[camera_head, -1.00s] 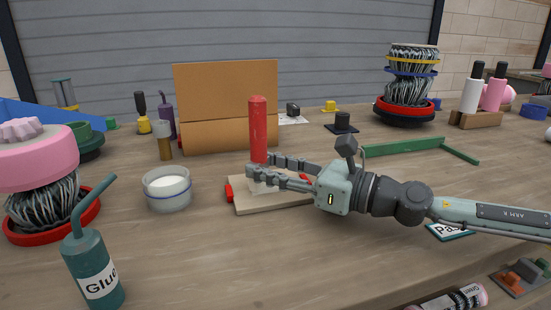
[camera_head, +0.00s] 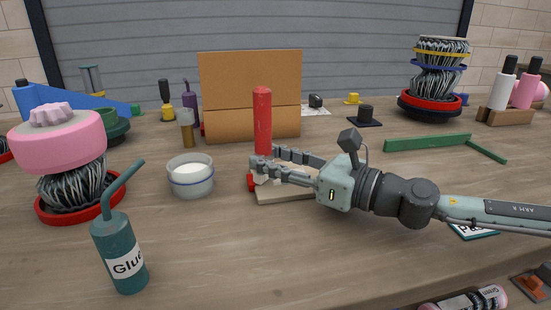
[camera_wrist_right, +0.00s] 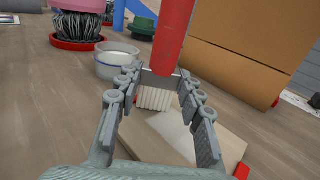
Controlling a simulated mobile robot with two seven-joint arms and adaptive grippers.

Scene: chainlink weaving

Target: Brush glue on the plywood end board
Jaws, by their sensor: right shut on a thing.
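My right gripper (camera_head: 268,171) is shut on a brush (camera_head: 262,120) with a thick red handle, held upright. In the right wrist view the brush's grey ferrule and pale bristles (camera_wrist_right: 154,98) show between the fingers. The bristles are low over the light plywood end board (camera_head: 287,198), near its left end; I cannot tell whether they touch it. The board lies flat on the bench, partly under my gripper, and also shows in the right wrist view (camera_wrist_right: 228,141). A paler patch shows on it there. A glass pot of white glue (camera_head: 190,180) stands left of the board. My left gripper is not in view.
A red piece (camera_head: 250,181) sits at the board's left end. A teal glue bottle (camera_head: 121,255) stands at front left. A cardboard box (camera_head: 250,85) stands behind the brush. A green frame (camera_head: 428,142) lies at right. The bench front centre is clear.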

